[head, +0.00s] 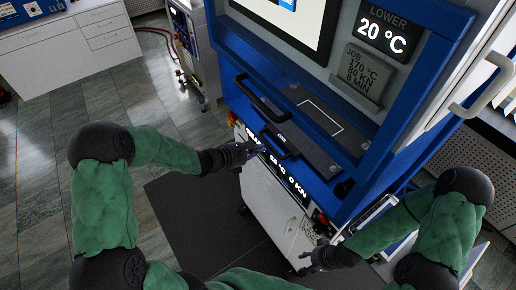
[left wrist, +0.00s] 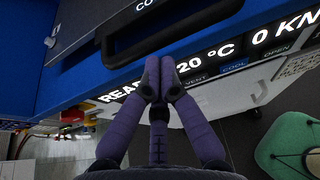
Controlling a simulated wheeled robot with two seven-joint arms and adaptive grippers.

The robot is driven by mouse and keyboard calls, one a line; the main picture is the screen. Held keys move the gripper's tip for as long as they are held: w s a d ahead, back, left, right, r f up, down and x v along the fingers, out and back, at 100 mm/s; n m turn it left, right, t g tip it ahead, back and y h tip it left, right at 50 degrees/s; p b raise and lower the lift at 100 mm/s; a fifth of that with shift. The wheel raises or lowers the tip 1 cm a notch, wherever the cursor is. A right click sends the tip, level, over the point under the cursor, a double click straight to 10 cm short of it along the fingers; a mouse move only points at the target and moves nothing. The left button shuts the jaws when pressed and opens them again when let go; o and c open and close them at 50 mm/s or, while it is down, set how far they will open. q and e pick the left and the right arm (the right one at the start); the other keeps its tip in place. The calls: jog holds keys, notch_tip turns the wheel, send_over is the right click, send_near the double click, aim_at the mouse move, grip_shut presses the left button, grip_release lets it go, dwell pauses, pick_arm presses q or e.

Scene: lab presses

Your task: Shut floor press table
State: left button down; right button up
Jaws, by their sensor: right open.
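The blue floor press stands at centre right in the head view. Its dark grey table (head: 322,117) has a white square outline and lies in the lower opening; how far out it sits is hard to tell. A black front handle (head: 281,146) sits below it, and a black handle (left wrist: 178,30) crosses the top of the left wrist view. My left gripper (head: 254,149) is beside the press front; in the left wrist view its fingertips (left wrist: 160,72) meet, with nothing seen between them, just below that handle. My right gripper (head: 305,262) is open and empty, low by the white cabinet.
The lit display strip (head: 287,177) runs below the handle. A red button (head: 322,218) is at the front right. A white curved handle (head: 484,87) juts from the press's right side. White cabinets (head: 85,48) stand far left.

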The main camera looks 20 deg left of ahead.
aim_at(277, 137)
pick_arm(q)
jog(key=w+d+b, duration=0.1)
jog(key=w+d, duration=0.1)
jog(key=w+d+b, duration=0.1)
jog(key=w+d, duration=0.1)
jog(key=w, duration=0.1)
jog(key=w+d+b, duration=0.1)
jog(key=w, duration=0.1)
jog(key=shift+w+d+f+b, duration=0.15)
jog(key=shift+d+b, duration=0.2)
jog(key=shift+d, duration=0.05)
jog(key=shift+w+d, duration=0.1)
jog(key=shift+w, duration=0.1)
jog(key=shift+r, duration=0.25)
jog(key=shift+s+r, duration=0.1)
